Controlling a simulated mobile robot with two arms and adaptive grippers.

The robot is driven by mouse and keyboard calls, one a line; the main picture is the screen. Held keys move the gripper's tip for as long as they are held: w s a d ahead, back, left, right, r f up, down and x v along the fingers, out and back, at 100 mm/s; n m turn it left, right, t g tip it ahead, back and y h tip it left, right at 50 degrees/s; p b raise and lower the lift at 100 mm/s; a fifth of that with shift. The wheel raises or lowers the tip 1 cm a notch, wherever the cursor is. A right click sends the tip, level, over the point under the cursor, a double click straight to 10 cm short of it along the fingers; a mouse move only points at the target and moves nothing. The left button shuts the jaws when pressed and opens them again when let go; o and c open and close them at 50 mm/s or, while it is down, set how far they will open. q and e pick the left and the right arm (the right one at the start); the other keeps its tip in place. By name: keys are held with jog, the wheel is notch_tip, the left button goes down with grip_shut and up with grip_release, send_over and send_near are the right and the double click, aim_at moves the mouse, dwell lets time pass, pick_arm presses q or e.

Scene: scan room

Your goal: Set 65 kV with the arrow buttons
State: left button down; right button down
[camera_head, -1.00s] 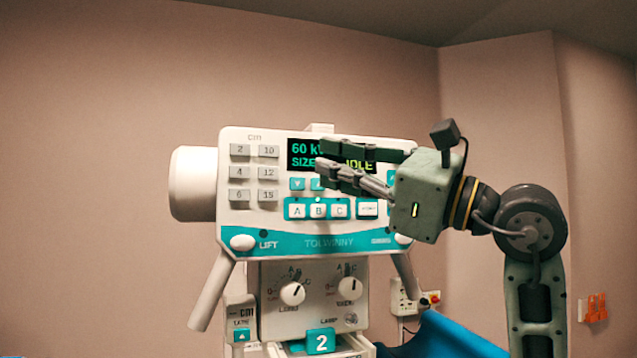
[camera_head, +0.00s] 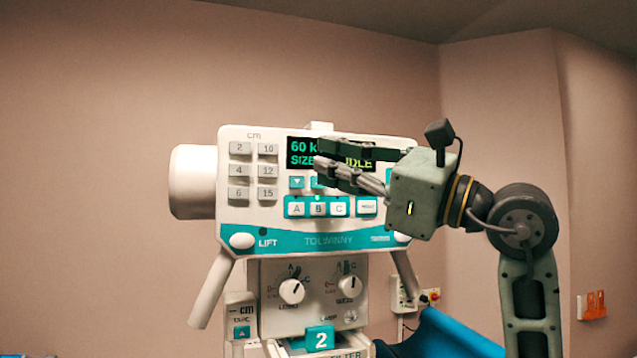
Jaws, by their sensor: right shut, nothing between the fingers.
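The white control panel (camera_head: 262,218) faces me in the middle of the view. Its dark display (camera_head: 300,160) reads "60 k", "SIZE" and "IDLE", partly covered by my gripper. A teal down-arrow button (camera_head: 297,182) sits under the display at its left. Another teal button (camera_head: 317,183) beside it is mostly hidden behind the fingers. My right gripper (camera_head: 318,158) is shut and empty, its fingertips pointing left in front of the display, just above that second button. I cannot tell whether it touches the panel. My left gripper is not in view.
Buttons A, B and C (camera_head: 318,209) lie below the arrow buttons, and grey cm size keys (camera_head: 239,171) are at the left. Two knobs (camera_head: 291,291) are on a lower box. A blue surface (camera_head: 445,338) is at lower right. The wall space left of the panel is clear.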

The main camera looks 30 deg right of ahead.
jog(key=shift+w, duration=0.1)
dwell(0.6)
jog(key=shift+w+d, duration=0.1)
jog(key=shift+w, duration=0.2)
jog(key=shift+w+d, duration=0.1)
jog(key=shift+w, duration=0.3)
dwell(0.6)
jog(key=shift+s, duration=0.1)
jog(key=shift+s+a, duration=0.2)
jog(key=shift+s, duration=0.5)
jog(key=shift+s, duration=0.1)
jog(key=shift+s+a, duration=0.2)
jog(key=shift+s, duration=0.6)
jog(key=shift+s+a, duration=0.2)
jog(key=shift+s, duration=0.55)
jog(key=shift+s+a, duration=0.2)
jog(key=shift+s, duration=0.6)
